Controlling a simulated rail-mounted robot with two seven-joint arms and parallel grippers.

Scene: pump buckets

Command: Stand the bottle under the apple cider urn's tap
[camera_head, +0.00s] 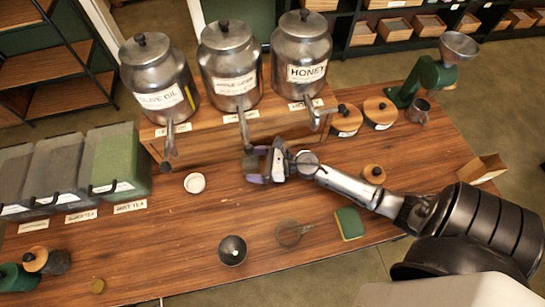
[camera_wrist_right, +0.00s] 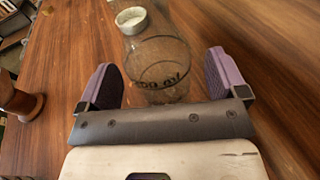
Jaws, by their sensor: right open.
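The apple cider urn (camera_head: 231,65) is the middle of three metal urns on a wooden stand. Its tap (camera_head: 244,132) points down in front. My right gripper (camera_head: 257,164) is just below that tap in the head view. In the right wrist view, a clear glass bottle (camera_wrist_right: 160,72) with dark "ml" lettering stands between the open fingers of my gripper (camera_wrist_right: 165,88). The fingers lie on either side of it. In the head view the bottle is hard to make out by the gripper. My left gripper is not in view.
A small white dish (camera_head: 195,183) sits left of the gripper. A dark bowl (camera_head: 232,250), a glass dish (camera_head: 290,234) and a green sponge (camera_head: 349,223) lie nearer. Tea bins (camera_head: 120,165) stand left, and a green grinder (camera_head: 430,75) stands right.

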